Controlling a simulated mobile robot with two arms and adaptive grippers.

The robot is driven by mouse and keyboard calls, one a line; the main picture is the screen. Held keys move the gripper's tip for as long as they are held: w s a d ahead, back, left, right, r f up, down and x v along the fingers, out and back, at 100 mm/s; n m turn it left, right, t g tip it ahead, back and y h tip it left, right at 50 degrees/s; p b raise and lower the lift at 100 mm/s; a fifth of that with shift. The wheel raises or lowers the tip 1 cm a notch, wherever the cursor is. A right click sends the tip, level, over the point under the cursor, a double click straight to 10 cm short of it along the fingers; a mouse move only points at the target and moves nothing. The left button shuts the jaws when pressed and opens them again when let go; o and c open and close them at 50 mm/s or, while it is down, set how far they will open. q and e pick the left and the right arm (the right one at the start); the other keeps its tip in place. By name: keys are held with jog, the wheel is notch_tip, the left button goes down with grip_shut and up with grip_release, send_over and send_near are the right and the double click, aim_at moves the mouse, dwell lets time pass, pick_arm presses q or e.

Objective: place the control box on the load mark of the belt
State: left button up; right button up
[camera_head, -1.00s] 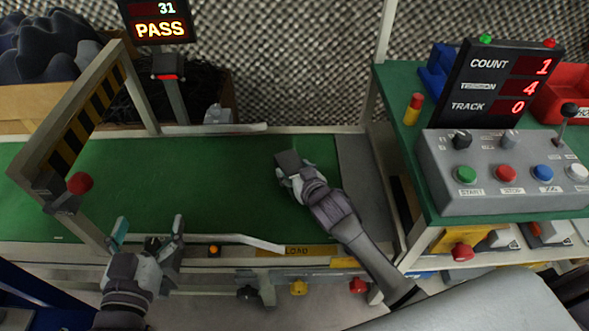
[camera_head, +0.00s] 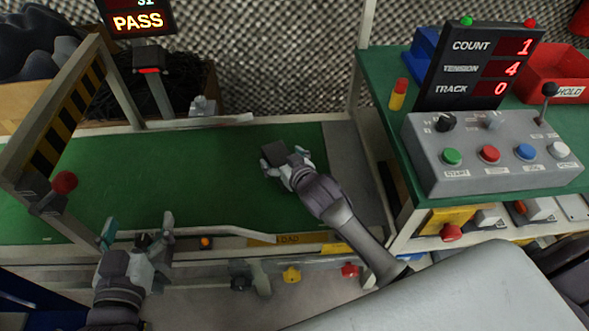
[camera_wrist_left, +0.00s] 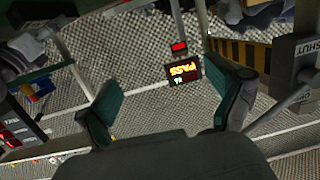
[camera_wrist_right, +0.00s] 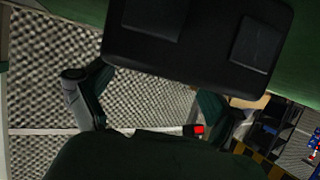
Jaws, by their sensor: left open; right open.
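The control box, a small dark box (camera_head: 273,152), is on the green belt (camera_head: 200,165) toward its right end. Its dark face also fills the top of the right wrist view (camera_wrist_right: 195,40). My right gripper (camera_head: 287,165) is open right beside the box, its fingers near the box's front right side; I cannot tell whether they touch it. The yellow load mark (camera_head: 290,239) is lettered on the belt's front rail, below the box in the head view. My left gripper (camera_head: 138,232) is open and empty over the front rail at the left.
A lit PASS sign (camera_head: 138,20) is behind the belt. At the right, a green table carries a grey button panel (camera_head: 490,180), a display (camera_head: 480,65) and a red bin (camera_head: 555,75).

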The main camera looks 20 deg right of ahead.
jog(key=p+v, duration=0.1)
jog(key=v, duration=0.4)
jog(key=shift+s+p, duration=0.2)
jog(key=shift+p, duration=0.2)
jog(key=p+v, duration=0.1)
jog(key=v, duration=0.5)
jog(key=shift+s+p, duration=0.1)
jog(key=shift+p, duration=0.2)
jog(key=shift+s+d, duration=0.1)
jog(key=shift+s, duration=0.25)
pick_arm(q)
jog(key=s+a+f+g+y, duration=0.2)
jog(key=s+a+f+g, duration=0.2)
jog(key=s+f+g, duration=0.5)
notch_tip(320, 180, down, 2)
jog(key=shift+s+a+g+y, duration=0.3)
jog(key=shift+s+y, duration=0.1)
jog(key=shift+s, duration=0.6)
pick_arm(e)
jog(key=s+g, duration=0.7)
jog(key=s, duration=0.9)
jog(key=shift+s+d+f+n+h, duration=0.35)
jog(key=shift+d+f+n+h, duration=0.05)
jog(key=shift+d, duration=0.05)
